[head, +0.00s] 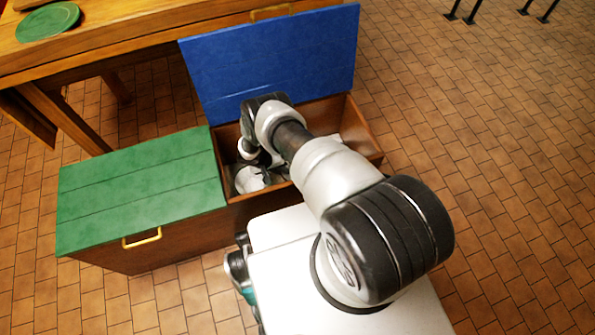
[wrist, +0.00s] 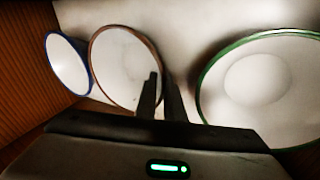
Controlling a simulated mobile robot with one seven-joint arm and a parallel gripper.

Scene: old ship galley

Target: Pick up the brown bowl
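The brown bowl (wrist: 122,68), white inside with a brown rim, is in the middle left of the wrist view. My gripper (wrist: 161,76) has its two dark fingers close together at the bowl's right edge. One finger is inside the bowl and the other outside, with the rim between them, so it looks shut on the bowl's wall. In the head view my arm reaches down into the open chest, and my wrist hides most of what lies there.
A blue-rimmed bowl (wrist: 69,64) is just left of the brown one; a larger green-rimmed bowl (wrist: 262,80) is to the right. The wooden chest (head: 365,142) has its blue lid (head: 280,60) raised and green lid (head: 140,190) down. A table (head: 120,38) stands behind.

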